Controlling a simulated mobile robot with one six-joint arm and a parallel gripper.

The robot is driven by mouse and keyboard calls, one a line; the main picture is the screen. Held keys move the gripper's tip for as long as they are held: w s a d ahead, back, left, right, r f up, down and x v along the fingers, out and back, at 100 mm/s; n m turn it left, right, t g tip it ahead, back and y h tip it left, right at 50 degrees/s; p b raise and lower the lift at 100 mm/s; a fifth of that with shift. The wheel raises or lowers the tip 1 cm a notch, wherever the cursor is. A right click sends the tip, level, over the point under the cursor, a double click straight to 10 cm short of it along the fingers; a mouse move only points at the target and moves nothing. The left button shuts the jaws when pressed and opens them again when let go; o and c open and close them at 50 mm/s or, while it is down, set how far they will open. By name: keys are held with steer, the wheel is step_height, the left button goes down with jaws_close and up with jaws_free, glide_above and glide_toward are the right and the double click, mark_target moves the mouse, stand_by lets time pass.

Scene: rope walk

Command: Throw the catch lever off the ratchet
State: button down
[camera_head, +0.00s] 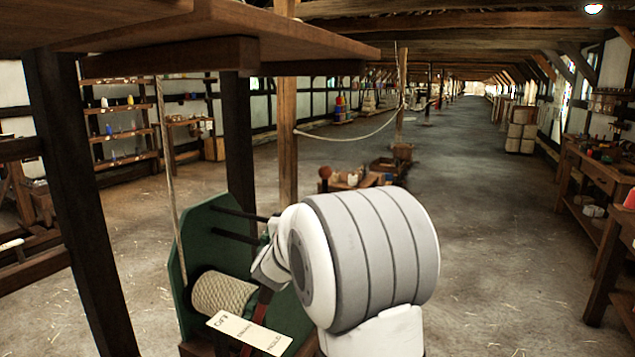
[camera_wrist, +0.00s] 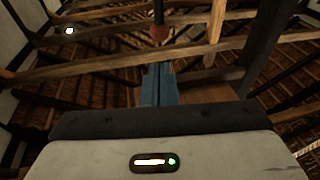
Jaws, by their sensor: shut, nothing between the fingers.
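A green upright panel (camera_head: 192,240) carries a rope-wound drum (camera_head: 222,293) and dark rods, low left of centre in the head view. A pale label card (camera_head: 249,333) stands before it, reading OFF at its left end and apparently HOLD at its right. A dark red bar (camera_head: 262,303) rises behind the card; it may be the catch lever, but my arm covers its upper part. The ratchet cannot be made out. My gripper is mostly hidden by my white arm in the head view. In the wrist view its blue fingers (camera_wrist: 157,70) are together and empty, with roof timbers beyond.
A dark timber post (camera_head: 85,210) and an overhead wooden top (camera_head: 200,35) frame the panel. A light rope (camera_head: 355,137) hangs between posts behind my arm. A loaded low sledge (camera_head: 355,180) stands behind. Open floor (camera_head: 490,220) lies right, before a workbench (camera_head: 590,180).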

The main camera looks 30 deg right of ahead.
mark_target(323, 175)
stand_by(0.3)
steer(key=p+x, duration=0.2)
steer(key=x, duration=1.2)
steer(key=shift+p, duration=0.3)
steer(key=shift+a+r, duration=0.1)
steer(key=shift+r, duration=0.05)
